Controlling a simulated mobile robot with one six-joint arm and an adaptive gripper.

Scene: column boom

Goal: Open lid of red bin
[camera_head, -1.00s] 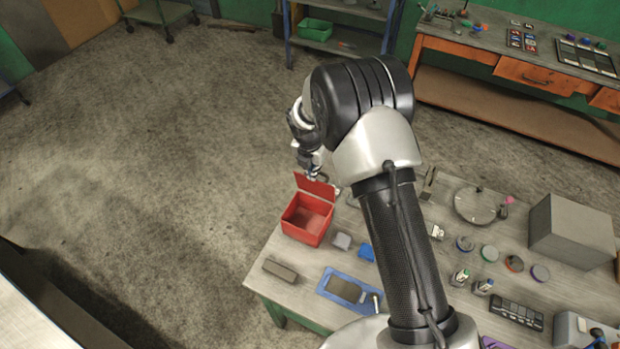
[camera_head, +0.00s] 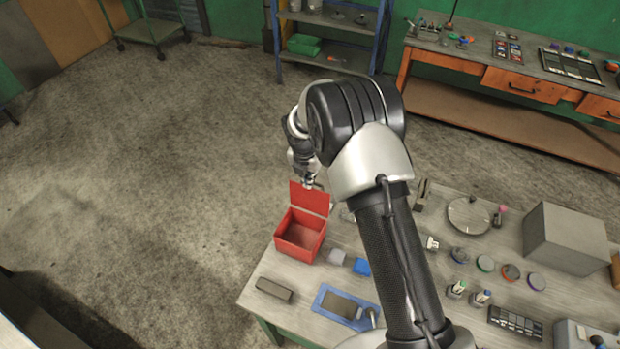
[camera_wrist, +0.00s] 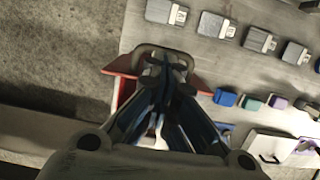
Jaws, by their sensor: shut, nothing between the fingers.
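The red bin (camera_head: 299,238) stands near the left corner of the table, and its inside shows from above. Its red lid (camera_head: 310,199) is raised, standing up at the bin's far edge. My gripper (camera_head: 309,184) is just behind the top of the lid, and whether it touches the lid is hard to tell. In the wrist view my gripper (camera_wrist: 160,68) is shut with nothing between its fingers. Red parts of the bin or lid (camera_wrist: 122,66) show on both sides of the fingers there. The rest of the bin is mostly hidden behind my gripper in that view.
My arm crosses above the table's middle. Open floor (camera_head: 150,170) lies left of the table.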

